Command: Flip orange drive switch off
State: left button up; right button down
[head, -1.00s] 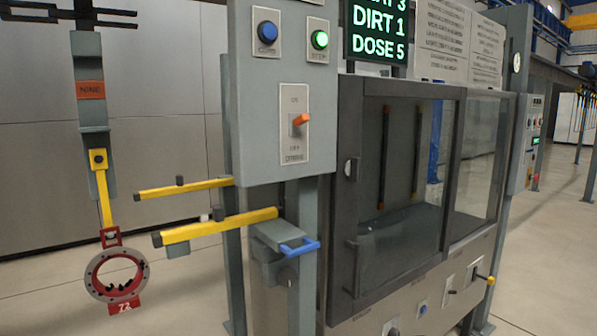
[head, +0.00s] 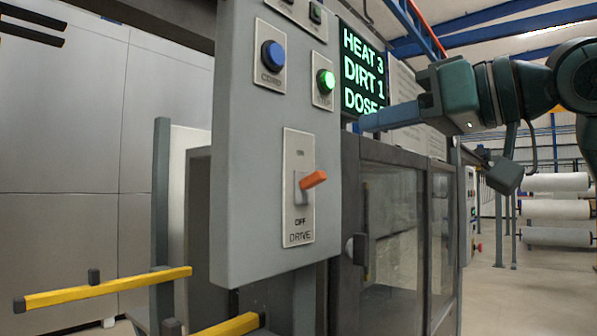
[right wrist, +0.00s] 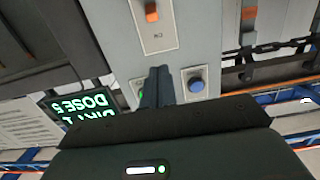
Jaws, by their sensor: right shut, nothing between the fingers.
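The orange drive switch (head: 313,180) sits on a pale plate marked ON at the top and OFF and DRIVE below, on the grey control panel (head: 235,150). Its lever sticks out to the right and slightly up. In the right wrist view the orange lever (right wrist: 152,11) shows at the top, upside down, beyond the fingers. My right gripper (head: 366,123) is shut and empty, in front of the display, right of and above the switch; its fingers also show in the right wrist view (right wrist: 159,75). My left gripper is not in view.
A blue button (head: 272,55) and a lit green button (head: 325,82) sit above the switch. A display (head: 362,70) reads HEAT 3, DIRT 1. A glass-doored cabinet (head: 390,230) stands right of the panel. Yellow bars (head: 110,288) stick out low on the left.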

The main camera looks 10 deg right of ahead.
aim_at(298, 137)
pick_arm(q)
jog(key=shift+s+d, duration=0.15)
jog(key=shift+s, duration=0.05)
pick_arm(e)
jog(key=shift+s+d+r, duration=0.15)
jog(key=shift+s, duration=0.15)
jog(key=p+x, duration=0.1)
jog(key=x, duration=0.9)
jog(key=shift+w+a+r+p, duration=0.1)
jog(key=shift+w+a+p, duration=0.15)
jog(key=shift+p, duration=0.1)
jog(key=f, duration=0.1)
jog(key=s+d+f+b, duration=0.1)
jog(key=f, duration=0.1)
jog(key=shift+s+d+f, duration=0.15)
jog(key=shift+s+d, duration=0.05)
jog(key=shift+s, duration=0.05)
jog(key=shift+s+f, duration=0.1)
jog(key=shift+f, duration=0.15)
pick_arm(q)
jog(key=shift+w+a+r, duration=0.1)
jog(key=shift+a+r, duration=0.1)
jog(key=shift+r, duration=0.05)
